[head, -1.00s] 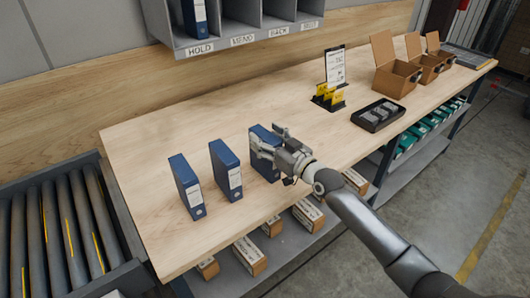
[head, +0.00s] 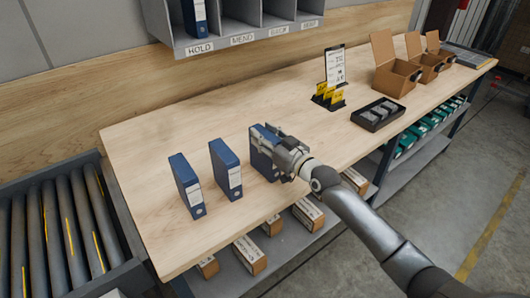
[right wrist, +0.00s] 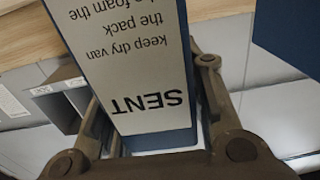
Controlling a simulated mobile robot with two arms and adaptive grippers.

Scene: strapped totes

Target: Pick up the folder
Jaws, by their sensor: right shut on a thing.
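Three blue folders stand upright on the wooden table: a left one (head: 186,186), a middle one (head: 225,170) and a right one (head: 259,161). My right gripper (head: 272,146) is shut on the right folder, with its fingers on either side. It partly hides this folder in the head view. In the right wrist view the held folder (right wrist: 150,142) fills the space between the fingers, and its white label reads "SENT" upside down. I cannot tell whether the folder is lifted off the table. My left gripper is not in view.
A grey sorting rack (head: 243,40) with labelled slots hangs above the table (head: 150,135). A black tray (head: 378,114), a sign with yellow cards (head: 334,66) and open cardboard boxes (head: 394,78) stand to the right. A roller conveyor (head: 60,235) is at the left.

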